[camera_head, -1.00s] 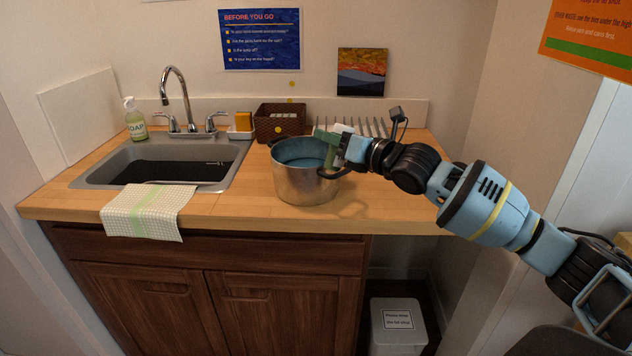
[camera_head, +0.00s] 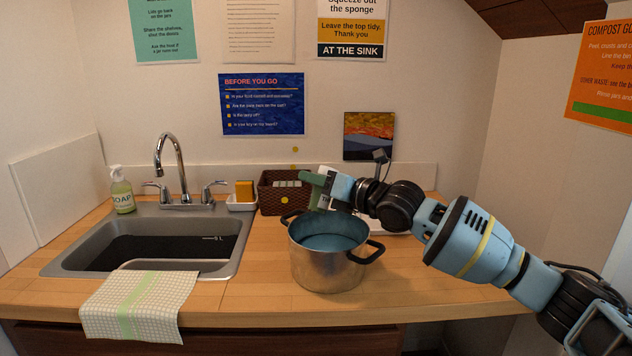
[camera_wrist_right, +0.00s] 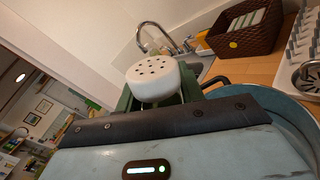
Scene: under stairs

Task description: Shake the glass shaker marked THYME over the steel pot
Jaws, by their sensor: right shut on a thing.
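The steel pot (camera_head: 325,268) stands upright on the wooden counter, open at the top, with dark handles and a blue-grey inside. Its rim also shows at the right of the right wrist view (camera_wrist_right: 285,103). My right gripper (camera_head: 318,188) has green fingers and is above the pot's far rim in the head view. It is shut on a shaker (camera_wrist_right: 153,82) with a white, domed cap full of holes. The cap shows between the fingers in the right wrist view. The shaker's body is mostly hidden and I cannot read its label. My left gripper is not in view.
A sink (camera_head: 150,245) with a tap is to the left, with a cloth (camera_head: 137,305) over its front edge. A brown wicker basket (camera_head: 270,198), a sponge in a dish (camera_head: 243,197) and a soap bottle (camera_head: 121,192) stand along the back. Bare counter lies around the pot's front.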

